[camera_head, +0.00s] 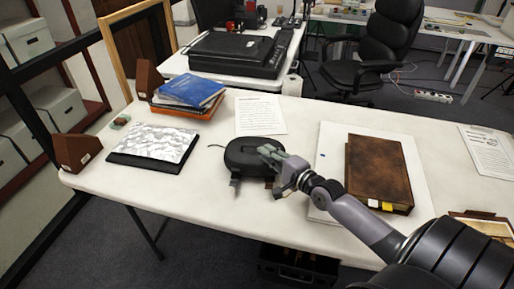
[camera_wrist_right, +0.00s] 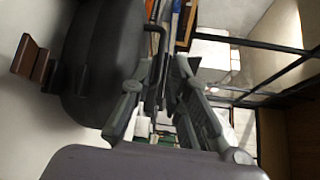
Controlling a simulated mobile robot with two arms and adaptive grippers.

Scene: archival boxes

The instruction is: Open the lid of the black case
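The black case (camera_head: 245,152) lies on the white table, near the middle of its front part, and its lid looks closed. Its dark rounded side also fills the left of the right wrist view (camera_wrist_right: 92,65). My right gripper (camera_head: 268,152) is over the right part of the case in the head view. In the wrist view its two fingers (camera_wrist_right: 165,85) lean close together beside the case. A thin dark bent piece (camera_wrist_right: 160,38) runs from the case toward the fingertips. Whether they grip it is unclear. My left gripper is in neither view.
A brown book (camera_head: 378,170) lies on a white board to the right. A printed sheet (camera_head: 260,115) lies behind the case. To the left are a white-topped black slab (camera_head: 152,142) and blue books (camera_head: 190,89). Small brown pieces (camera_head: 235,182) stick out at the case's front.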

